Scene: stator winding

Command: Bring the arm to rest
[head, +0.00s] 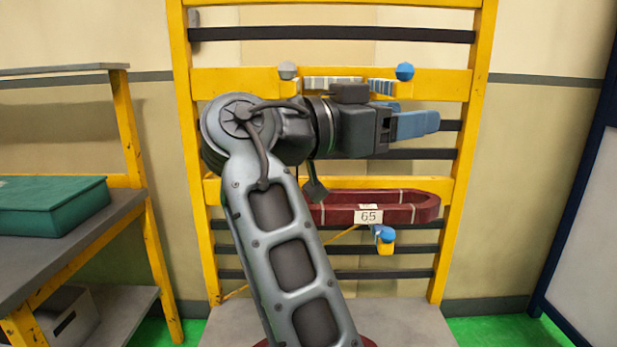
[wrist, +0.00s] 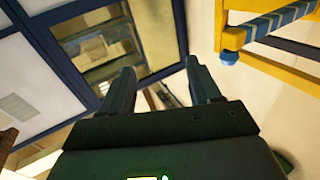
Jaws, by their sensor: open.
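My gripper (head: 413,124) is in front of the yellow rack in the head view, with its blue fingers pointing right. In the wrist view my gripper (wrist: 160,85) shows two fingers spread apart with nothing between them. My arm rises from the bottom centre of the head view and bends at the elbow. The wrist view looks past the fingers to a blue-framed panel and the wall.
A yellow rack (head: 459,180) with dark bars stands behind my arm. A dark red coil labelled 65 (head: 425,207) sits on it below my gripper. A grey bench (head: 75,245) with a green case (head: 50,205) stands left. A blue-framed board (head: 585,240) is at right.

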